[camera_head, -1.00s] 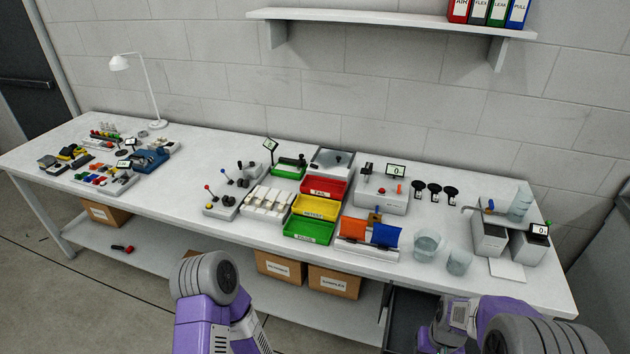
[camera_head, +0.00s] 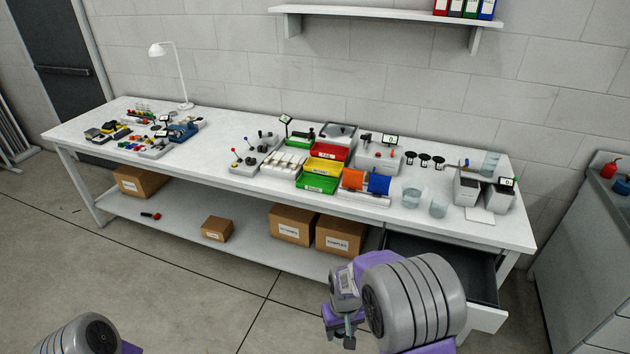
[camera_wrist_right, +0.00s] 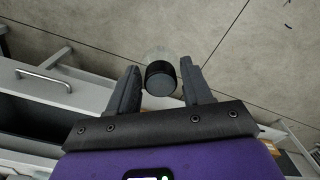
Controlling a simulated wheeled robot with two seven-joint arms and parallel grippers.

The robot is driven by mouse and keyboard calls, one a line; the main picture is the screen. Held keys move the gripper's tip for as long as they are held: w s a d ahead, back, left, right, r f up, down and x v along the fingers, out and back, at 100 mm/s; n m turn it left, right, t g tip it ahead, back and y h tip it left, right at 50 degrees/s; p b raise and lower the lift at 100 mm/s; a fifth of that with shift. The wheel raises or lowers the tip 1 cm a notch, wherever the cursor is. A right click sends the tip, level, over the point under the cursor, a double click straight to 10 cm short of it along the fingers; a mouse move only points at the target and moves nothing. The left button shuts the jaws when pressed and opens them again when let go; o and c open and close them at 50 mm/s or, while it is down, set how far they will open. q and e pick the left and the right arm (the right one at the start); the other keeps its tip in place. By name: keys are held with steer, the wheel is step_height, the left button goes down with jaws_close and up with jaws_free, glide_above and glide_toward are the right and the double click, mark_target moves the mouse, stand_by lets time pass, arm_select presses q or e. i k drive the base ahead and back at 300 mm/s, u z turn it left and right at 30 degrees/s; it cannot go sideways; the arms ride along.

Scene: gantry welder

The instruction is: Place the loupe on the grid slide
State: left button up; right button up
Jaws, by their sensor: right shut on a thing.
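My right gripper (camera_wrist_right: 156,88) is shut on the loupe (camera_wrist_right: 160,78), a short black cylinder with a faint clear rim, held between the two dark fingers in the right wrist view. In the head view this gripper (camera_head: 346,337) hangs over the floor, in front of the bench and the open drawer; the loupe cannot be made out there. My left gripper is out of view; only a part of my left arm shows at the bottom left. I cannot pick out the grid slide among the small things on the bench.
The white bench (camera_head: 240,194) carries red, yellow and green bins (camera_head: 317,184), clear beakers (camera_head: 411,196) and a lamp (camera_head: 166,50). An open drawer (camera_head: 440,262) juts out below its right end; its handle (camera_wrist_right: 43,80) shows in the wrist view. Cardboard boxes (camera_head: 292,225) stand on the lower shelf.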

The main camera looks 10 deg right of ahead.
mark_target(339, 127)
steer(key=u, duration=0.55)
steer(key=i, duration=1.1)
steer(key=z, duration=0.45)
steer(key=i, duration=0.85)
steer(key=z, duration=0.7)
